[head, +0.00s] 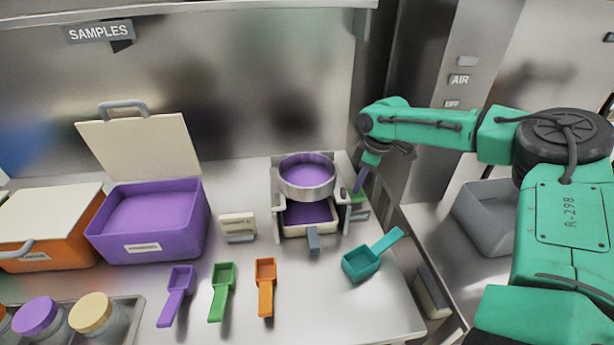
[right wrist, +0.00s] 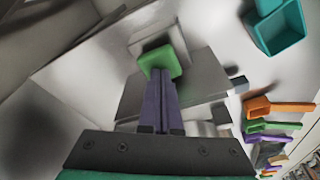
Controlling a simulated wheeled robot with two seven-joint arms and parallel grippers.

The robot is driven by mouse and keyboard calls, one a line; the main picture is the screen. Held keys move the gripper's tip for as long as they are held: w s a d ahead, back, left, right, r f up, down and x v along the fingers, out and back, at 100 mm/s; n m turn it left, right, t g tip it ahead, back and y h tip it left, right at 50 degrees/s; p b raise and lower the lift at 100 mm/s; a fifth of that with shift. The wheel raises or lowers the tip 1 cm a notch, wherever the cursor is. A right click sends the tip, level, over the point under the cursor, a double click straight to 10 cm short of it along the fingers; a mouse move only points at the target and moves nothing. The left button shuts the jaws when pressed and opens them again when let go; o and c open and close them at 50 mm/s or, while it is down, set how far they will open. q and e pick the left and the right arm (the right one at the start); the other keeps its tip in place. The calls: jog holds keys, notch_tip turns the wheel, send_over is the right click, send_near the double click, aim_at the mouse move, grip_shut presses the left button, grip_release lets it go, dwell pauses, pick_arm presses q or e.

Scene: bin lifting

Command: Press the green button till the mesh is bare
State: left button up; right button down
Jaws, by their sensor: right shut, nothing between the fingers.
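The sieve (head: 307,186) is a round metal ring in a grey stand, and purple powder covers the mesh inside it. Below it a pale tray (head: 295,231) with a grey handle holds purple powder. The green button (right wrist: 160,60) is on a pale block at the stand's right side; in the head view it is mostly hidden behind my fingers. My right gripper (right wrist: 159,76) is shut and empty, its purple fingertips right at the button's near edge. I cannot tell if they press it. The right gripper also shows in the head view (head: 360,184). My left gripper is not in view.
An open purple bin (head: 147,248) of purple powder and a lidded orange bin (head: 50,240) stand left. Purple (head: 176,293), green (head: 222,289), orange (head: 265,285) and teal (head: 362,262) scoops lie in front. A grey bin (head: 484,215) is at the right.

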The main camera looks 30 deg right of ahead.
dwell(0.9)
jog(key=shift+f+b, duration=0.55)
jog(key=shift+f, duration=0.05)
jog(key=shift+r+p, duration=0.5)
jog(key=shift+r, duration=0.1)
jog(key=p+v, duration=0.1)
jog(key=v, duration=0.1)
jog(key=p+v, duration=0.2)
jog(key=w+a+p+v, duration=0.1)
jog(key=p+v, duration=0.1)
jog(key=shift+r, duration=0.2)
jog(key=shift+f, duration=0.1)
jog(key=shift+d, duration=0.1)
